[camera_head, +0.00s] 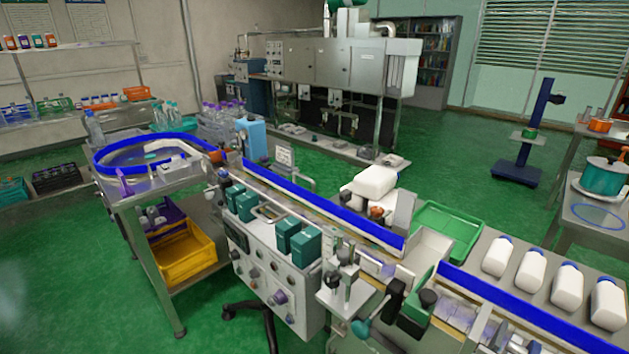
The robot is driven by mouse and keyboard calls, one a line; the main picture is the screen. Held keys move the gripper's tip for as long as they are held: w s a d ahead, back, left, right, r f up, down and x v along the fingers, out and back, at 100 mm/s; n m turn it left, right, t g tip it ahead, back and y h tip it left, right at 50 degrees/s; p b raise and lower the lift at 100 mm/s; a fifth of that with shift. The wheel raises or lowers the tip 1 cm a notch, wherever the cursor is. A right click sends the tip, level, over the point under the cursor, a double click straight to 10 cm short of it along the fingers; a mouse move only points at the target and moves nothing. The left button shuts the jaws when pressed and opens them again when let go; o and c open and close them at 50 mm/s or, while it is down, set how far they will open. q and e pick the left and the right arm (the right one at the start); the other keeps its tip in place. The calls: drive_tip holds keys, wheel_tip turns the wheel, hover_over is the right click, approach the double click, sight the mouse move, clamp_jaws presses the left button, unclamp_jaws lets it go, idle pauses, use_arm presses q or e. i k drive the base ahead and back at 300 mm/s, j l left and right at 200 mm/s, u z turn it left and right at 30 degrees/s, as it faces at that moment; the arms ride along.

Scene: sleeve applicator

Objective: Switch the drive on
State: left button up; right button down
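The sleeve applicator (262,262) stands in the middle. Its pale front panel carries several knobs and buttons, including a larger purple-grey knob (278,298) low on the panel and a dark display (238,238) at its upper left. Several dark green boxes (306,245) sit along the top edge of the panel. I cannot tell which control is the drive switch, nor how it is set; labels are too small to read. Neither of my grippers is in view.
A blue-railed conveyor (325,205) runs across the machine to the lower right. A round turntable (150,152) and yellow crate (185,255) are at left. Green floor (60,270) is clear at front left.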

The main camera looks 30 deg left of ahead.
sight(280, 297)
drive_tip(key=u, duration=1.45)
